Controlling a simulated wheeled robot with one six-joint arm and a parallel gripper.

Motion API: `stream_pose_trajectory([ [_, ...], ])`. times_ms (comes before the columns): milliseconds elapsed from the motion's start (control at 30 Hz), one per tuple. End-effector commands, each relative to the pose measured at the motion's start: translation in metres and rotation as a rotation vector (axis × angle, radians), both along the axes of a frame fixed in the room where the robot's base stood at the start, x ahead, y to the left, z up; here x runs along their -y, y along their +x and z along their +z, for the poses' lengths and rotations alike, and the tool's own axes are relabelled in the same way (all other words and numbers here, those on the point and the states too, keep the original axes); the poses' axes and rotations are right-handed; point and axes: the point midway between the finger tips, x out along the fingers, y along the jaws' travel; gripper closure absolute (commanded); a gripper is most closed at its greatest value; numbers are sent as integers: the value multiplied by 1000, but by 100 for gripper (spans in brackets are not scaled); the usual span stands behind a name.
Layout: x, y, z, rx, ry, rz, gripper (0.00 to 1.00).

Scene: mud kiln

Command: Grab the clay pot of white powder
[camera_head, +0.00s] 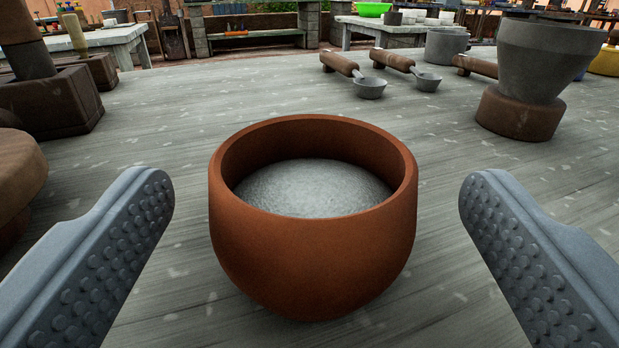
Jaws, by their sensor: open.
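The clay pot (312,255) stands upright on the grey wooden table, in the middle of the view. It is reddish-brown and round, with an open top. A mound of greyish-white powder (312,187) fills it to a little below the rim. My gripper (317,200) is open, with one studded grey finger on the left of the pot and one on the right. Both fingers are apart from the pot, with a gap on each side. Nothing is between the fingers but the pot, seen between or just beyond them.
The grey table (230,95) is clear around the pot. Two wooden-handled ladles (368,88) (427,82) lie behind it. A grey vessel on a brown base (545,60) stands at right. Dark brown blocks (50,105) and a round brown object (18,180) stand at left.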

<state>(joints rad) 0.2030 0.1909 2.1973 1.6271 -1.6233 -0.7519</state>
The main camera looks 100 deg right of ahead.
Motion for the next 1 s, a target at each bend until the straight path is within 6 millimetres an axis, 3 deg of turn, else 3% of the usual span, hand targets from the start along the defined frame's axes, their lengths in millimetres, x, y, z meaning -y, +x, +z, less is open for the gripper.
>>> stream_pose_trajectory([
  [233, 32, -8, 0, 0, 0, -3, 13],
  [533, 37, -9, 0, 0, 0, 0, 13],
  [867, 37, -9, 0, 0, 0, 0, 76],
  [1000, 37, -9, 0, 0, 0, -1, 76],
])
